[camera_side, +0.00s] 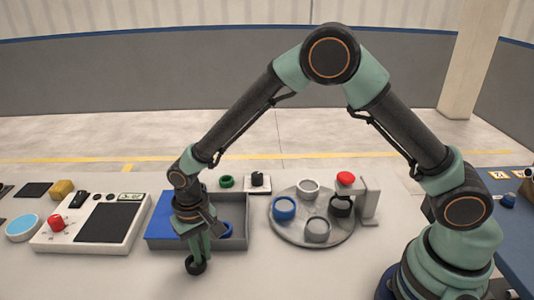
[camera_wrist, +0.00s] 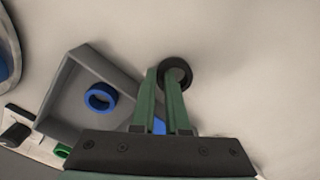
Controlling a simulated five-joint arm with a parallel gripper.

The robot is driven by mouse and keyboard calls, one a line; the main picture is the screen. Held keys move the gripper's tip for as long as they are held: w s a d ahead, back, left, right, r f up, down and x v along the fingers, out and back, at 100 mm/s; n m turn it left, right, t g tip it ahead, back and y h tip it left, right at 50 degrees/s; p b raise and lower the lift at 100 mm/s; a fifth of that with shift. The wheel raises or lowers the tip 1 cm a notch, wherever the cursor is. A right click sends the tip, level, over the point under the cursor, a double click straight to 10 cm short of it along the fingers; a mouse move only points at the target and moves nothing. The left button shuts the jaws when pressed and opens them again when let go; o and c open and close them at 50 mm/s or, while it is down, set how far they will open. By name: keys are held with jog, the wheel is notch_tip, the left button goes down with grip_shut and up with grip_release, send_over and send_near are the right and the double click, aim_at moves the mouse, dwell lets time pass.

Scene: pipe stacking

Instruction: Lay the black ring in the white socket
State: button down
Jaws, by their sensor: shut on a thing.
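The black ring (camera_side: 195,267) hangs at the tips of my gripper (camera_side: 193,255) in the side view, in front of the grey tray. In the wrist view the black ring (camera_wrist: 186,68) shows at the green fingertips of my gripper (camera_wrist: 163,73), which are shut on its wall. I cannot tell whether the ring touches the table. The white socket (camera_side: 308,185) is at the back of the round grey turntable (camera_side: 300,238), well to the right of my gripper.
The turntable also bears blue (camera_side: 284,208), grey (camera_side: 317,231) and black (camera_side: 341,207) sockets. A bracket with a red top (camera_side: 346,178) stands at its right. The grey tray (camera_side: 240,208) holds a blue ring (camera_wrist: 90,97). A control panel (camera_side: 120,240) lies left.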

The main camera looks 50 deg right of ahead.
jog(key=shift+f, duration=0.35)
jog(key=c, duration=0.9)
grip_release()
jog(key=shift+f, duration=0.1)
notch_tip(320, 180, up, 12)
jog(key=s+d+r+t, duration=0.3)
jog(key=d+r, duration=0.7)
jog(key=d, duration=0.2)
jog(key=s+d+r, duration=0.1)
jog(key=s+d, duration=0.1)
jog(key=d, duration=0.1)
jog(key=s+d+r+t, duration=0.1)
jog(key=s+d, duration=0.2)
jog(key=s+d+n+t, duration=0.1)
jog(key=s+d, duration=0.2)
jog(key=shift+r, duration=0.4)
jog(key=shift+s+d+f+t, duration=0.15)
jog(key=shift+s+d+t, duration=0.1)
jog(key=shift+s+t, duration=0.05)
jog(key=shift+c, duration=1.3)
